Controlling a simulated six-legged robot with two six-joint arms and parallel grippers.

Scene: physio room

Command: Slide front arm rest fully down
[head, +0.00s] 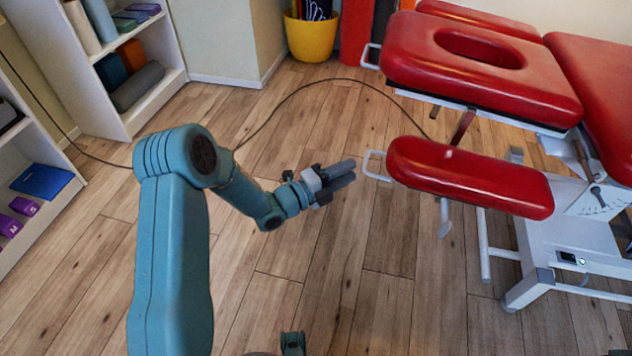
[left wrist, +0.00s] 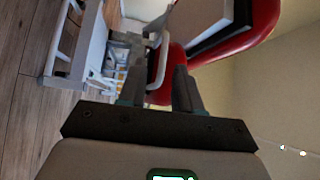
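The front arm rest (head: 470,178) is a long red pad on the near side of the red treatment table, set lower than the head section. A white loop handle (head: 374,166) sticks out from its left end. My left gripper (head: 350,172) is just left of this handle, its fingers pointing at it. In the left wrist view the fingers (left wrist: 158,85) stand apart, and the white handle (left wrist: 157,62) shows between them in the picture, with red padding behind. I cannot tell whether they touch the handle. My right gripper is not in view.
The head section (head: 490,85) with a face hole and its own loop handle is above and behind. A lever (head: 445,217) hangs under the arm rest. The white table frame (head: 560,250) stands on the right. A dark cable crosses the floor. Shelves (head: 120,60) are at left.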

